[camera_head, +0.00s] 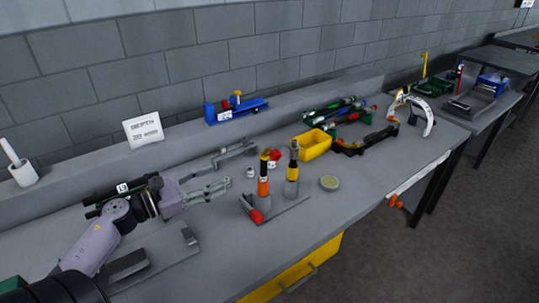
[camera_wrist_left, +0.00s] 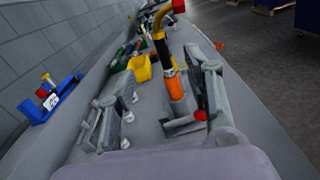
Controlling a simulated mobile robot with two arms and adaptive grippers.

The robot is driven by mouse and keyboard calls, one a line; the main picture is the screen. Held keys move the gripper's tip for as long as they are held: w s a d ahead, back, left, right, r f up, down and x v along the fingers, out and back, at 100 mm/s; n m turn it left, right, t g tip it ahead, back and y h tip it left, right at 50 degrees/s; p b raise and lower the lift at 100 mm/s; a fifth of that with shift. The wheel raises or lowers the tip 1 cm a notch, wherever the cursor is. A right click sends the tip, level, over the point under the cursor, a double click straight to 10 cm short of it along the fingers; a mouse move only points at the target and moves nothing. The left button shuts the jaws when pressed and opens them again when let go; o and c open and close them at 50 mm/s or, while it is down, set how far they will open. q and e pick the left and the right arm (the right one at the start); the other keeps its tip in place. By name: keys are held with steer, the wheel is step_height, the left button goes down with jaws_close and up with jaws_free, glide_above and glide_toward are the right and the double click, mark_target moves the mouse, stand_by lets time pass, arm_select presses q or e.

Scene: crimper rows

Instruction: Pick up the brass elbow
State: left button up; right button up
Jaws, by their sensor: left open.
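I cannot pick out a brass elbow for certain in either view. A small pale metal fitting (camera_head: 250,172) lies on the bench just past my left gripper (camera_head: 240,165); its kind is too small to tell. In the left wrist view, several small silvery pieces (camera_wrist_left: 126,143) show along the inner side of the left finger. My left gripper, also in the wrist view (camera_wrist_left: 170,75), is open above the bench, its fingers spread with nothing visibly held. My right gripper is not in view.
An orange-and-black tool (camera_head: 263,186) and a yellow-and-black tool (camera_head: 292,172) stand upright on a grey base close by. A yellow bin (camera_head: 317,145) and several hand tools lie behind. A blue fixture (camera_head: 237,110) is by the wall.

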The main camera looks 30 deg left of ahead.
mark_target(262, 156)
arm_select(q)
steer(key=p+x, duration=0.1)
steer(key=x, duration=0.7)
steer(key=p+x, duration=0.2)
steer(key=x, duration=0.6)
steer(key=shift+w+r, duration=0.2)
steer(key=shift+r, duration=0.05)
steer(key=shift+w+d+f, duration=0.1)
steer(key=shift+w+d, duration=0.1)
steer(key=shift+w, duration=0.15)
steer(key=shift+s, duration=0.1)
steer(key=shift+c, duration=0.6)
jaws_close()
